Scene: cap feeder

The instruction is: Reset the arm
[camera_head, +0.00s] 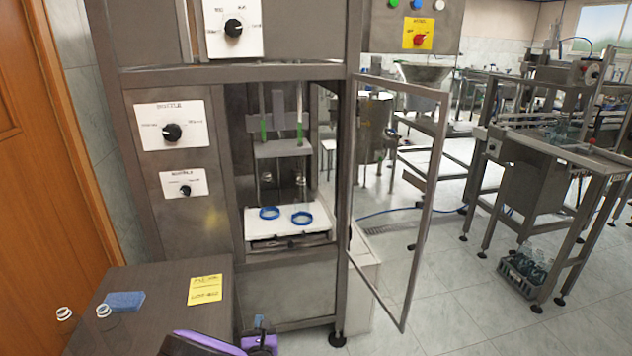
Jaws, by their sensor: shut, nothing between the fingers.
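Parts of my own arm, purple and black, show at the bottom edge, in front of the machine and beside the dark side table (150,290). I cannot make out my gripper's fingers in this view. The cap feeder machine (290,280) is a tall steel cabinet. Its framed clear door (428,200) stands open to the right. My arm is outside the opening and apart from the rings.
A wooden door (45,170) is at left. A conveyor frame (545,175) and a crate (522,268) stand at right. Tiled floor (450,300) lies open between.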

